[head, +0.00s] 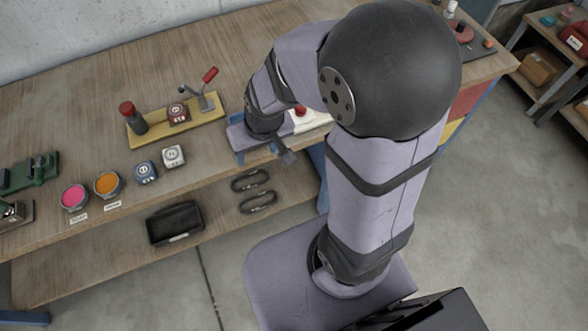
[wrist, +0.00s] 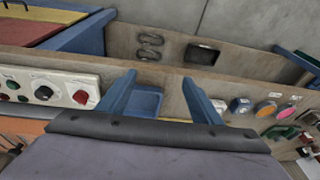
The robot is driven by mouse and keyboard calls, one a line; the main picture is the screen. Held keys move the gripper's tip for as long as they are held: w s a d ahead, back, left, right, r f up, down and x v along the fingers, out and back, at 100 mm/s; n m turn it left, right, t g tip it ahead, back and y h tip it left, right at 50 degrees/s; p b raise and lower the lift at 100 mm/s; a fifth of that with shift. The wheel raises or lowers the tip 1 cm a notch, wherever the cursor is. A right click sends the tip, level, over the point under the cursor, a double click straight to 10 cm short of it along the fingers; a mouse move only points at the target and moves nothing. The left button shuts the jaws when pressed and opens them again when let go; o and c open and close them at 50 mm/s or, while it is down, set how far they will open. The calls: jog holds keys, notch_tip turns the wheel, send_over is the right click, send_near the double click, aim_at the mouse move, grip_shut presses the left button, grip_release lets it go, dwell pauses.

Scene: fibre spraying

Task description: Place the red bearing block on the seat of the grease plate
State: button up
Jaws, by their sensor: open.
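The red bearing block (head: 178,113) sits on the yellow grease plate (head: 145,138) in the head view, between a dark red-capped bottle (head: 132,117) and a toggle clamp with a red handle (head: 203,95). The clamp handle points up and away. I cannot tell how squarely the block sits in the seat. My gripper (wrist: 158,78) is open and empty, its two blue fingers apart in the wrist view. It is over the bench to the right of the plate, clear of the block. The block does not show in the wrist view.
A knobbed control panel (wrist: 60,90) and a blue tray (wrist: 146,102) show near my gripper.

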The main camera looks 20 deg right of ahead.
jog(key=s+d+r+g+h, duration=0.1)
jog(key=s+d+g, duration=0.1)
jog(key=s+d, duration=0.3)
jog(key=s, duration=0.4)
jog(key=shift+s+d+r+g, duration=0.15)
jog(key=shift+d+r+g, duration=0.1)
jog(key=shift+r+g, duration=0.1)
notch_tip(320, 180, down, 52)
jog(key=b, duration=5.2)
jog(key=shift+r, duration=0.1)
